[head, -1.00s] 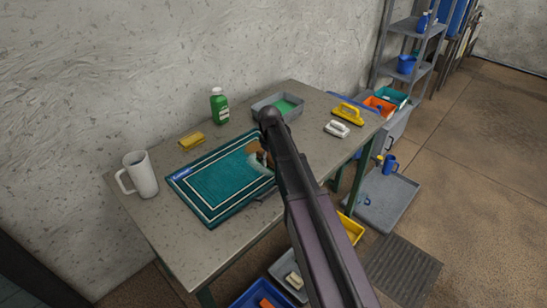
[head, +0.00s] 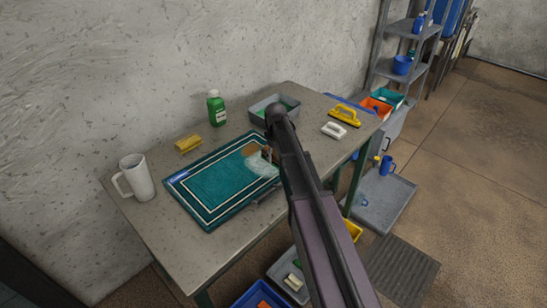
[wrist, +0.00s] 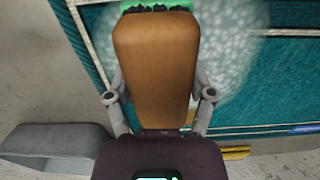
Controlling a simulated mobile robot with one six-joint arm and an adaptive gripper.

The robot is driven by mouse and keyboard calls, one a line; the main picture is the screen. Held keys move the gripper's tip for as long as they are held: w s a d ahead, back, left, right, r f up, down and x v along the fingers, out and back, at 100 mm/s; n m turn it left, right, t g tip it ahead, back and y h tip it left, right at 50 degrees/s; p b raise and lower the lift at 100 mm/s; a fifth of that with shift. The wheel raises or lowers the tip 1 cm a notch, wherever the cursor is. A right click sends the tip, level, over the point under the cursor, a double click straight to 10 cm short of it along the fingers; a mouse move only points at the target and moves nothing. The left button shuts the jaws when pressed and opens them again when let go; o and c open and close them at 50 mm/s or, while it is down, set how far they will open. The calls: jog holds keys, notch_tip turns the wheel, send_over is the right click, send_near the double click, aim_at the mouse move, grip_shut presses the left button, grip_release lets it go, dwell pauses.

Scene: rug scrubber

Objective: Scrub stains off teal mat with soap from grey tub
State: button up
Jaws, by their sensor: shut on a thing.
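The teal mat (head: 215,187) lies on the table with a white foam patch (head: 262,167) on its right part. The foam also shows in the wrist view (wrist: 232,55). A brown patch (head: 250,150) shows beside the foam; I cannot tell if it is stain or brush. My gripper (wrist: 158,95) is shut on a brown wooden brush (wrist: 153,60) with dark bristles, over the foam. Green shows at the bristles' far end. Contact with the mat is hidden. The grey tub (head: 259,104), with green soap inside, stands behind the mat, partly behind my arm.
A white mug (head: 141,180) stands left of the mat. A yellow sponge (head: 188,144) and green bottle (head: 216,108) are behind it. A yellow-handled brush (head: 345,116) and a white-handled brush (head: 334,130) lie at the right. The table's front left is clear.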

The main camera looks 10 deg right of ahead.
aim_at(268, 167)
dwell(0.3)
jog(key=shift+w+d+f, duration=0.1)
jog(key=shift+w+d, duration=0.4)
jog(key=shift+d, duration=0.4)
jog(key=shift+w+d, duration=0.5)
jog(key=shift+d, duration=0.4)
jog(key=shift+s+a, duration=0.55)
jog(key=shift+a, duration=0.4)
jog(key=shift+s+a, duration=0.55)
jog(key=shift+a, duration=0.35)
jog(key=shift+s+a+f+b, duration=0.1)
jog(key=shift+s+a, duration=0.3)
jog(key=shift+a, duration=0.2)
jog(key=shift+s+a+b, duration=0.15)
jog(key=shift+s+a, duration=0.2)
jog(key=shift+a, duration=0.25)
jog(key=shift+s+a+f+b, duration=0.1)
jog(key=shift+s+a, duration=0.3)
jog(key=shift+a, duration=0.2)
jog(key=shift+w+d, duration=0.1)
